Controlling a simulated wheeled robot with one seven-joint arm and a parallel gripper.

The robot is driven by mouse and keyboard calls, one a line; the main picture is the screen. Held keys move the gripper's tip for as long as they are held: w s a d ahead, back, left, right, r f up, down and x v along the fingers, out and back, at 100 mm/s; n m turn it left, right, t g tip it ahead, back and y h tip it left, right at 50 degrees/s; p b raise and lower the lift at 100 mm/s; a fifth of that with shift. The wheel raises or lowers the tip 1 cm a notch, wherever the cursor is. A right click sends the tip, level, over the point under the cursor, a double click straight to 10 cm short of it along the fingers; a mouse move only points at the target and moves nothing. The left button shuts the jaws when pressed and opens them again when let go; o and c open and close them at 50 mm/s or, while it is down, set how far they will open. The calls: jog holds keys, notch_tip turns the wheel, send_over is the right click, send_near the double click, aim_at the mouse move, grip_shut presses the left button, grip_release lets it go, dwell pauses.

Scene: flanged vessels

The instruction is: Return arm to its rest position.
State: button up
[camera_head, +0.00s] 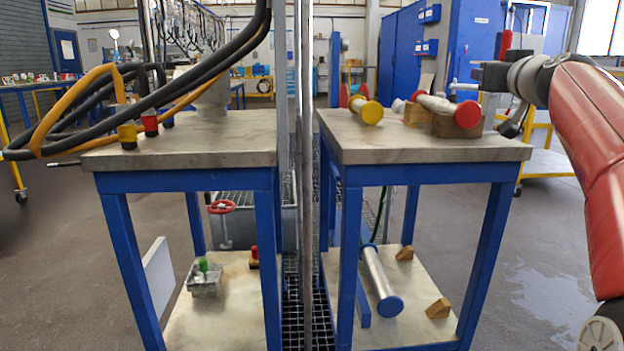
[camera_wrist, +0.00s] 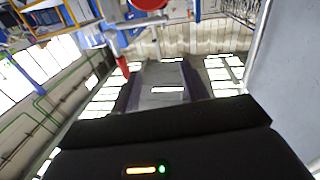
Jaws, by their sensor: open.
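My red arm comes in from the right in the head view, bent high over the floor. My gripper (camera_head: 482,76) is dark and points left, near the right end of the right table's top. In the wrist view my gripper (camera_wrist: 163,88) shows two dark fingers spread apart, with nothing held between them. A flanged vessel with a red end (camera_head: 467,114) rests on wooden blocks (camera_head: 447,127) on the right table (camera_head: 400,151). A vessel with a yellow end (camera_head: 371,112) lies to its left. The gripper appears apart from both vessels.
The left table (camera_head: 225,150) carries thick black and orange hoses (camera_head: 150,100). A vessel with a blue end (camera_head: 380,285) lies on the right table's lower shelf. Metal posts (camera_head: 306,180) stand between the tables. A yellow-framed cart (camera_head: 548,160) stands behind my arm.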

jog(key=s+a+f+n+g+y, duration=0.1)
jog(key=s+a+f+g, duration=0.25)
jog(key=a+f, duration=0.45)
jog(key=s+a+f+n+g+y, duration=0.1)
jog(key=s+a+f+g, duration=0.1)
jog(key=s+a+f, duration=0.4)
jog(key=s+a+f+m+g, duration=0.1)
jog(key=s+a+f+g, duration=0.25)
jog(key=s+f, duration=1)
jog(key=s+a+f+m+g, duration=0.15)
jog(key=s+f+g, duration=0.25)
jog(key=s+f, duration=0.9)
notch_tip(320, 180, up, 13)
jog(key=w+p, duration=0.1)
jog(key=p, duration=1.2)
jog(key=shift+w+a+n+h, duration=0.15)
jog(key=shift+w+n+h, duration=0.25)
jog(key=shift+n, duration=0.05)
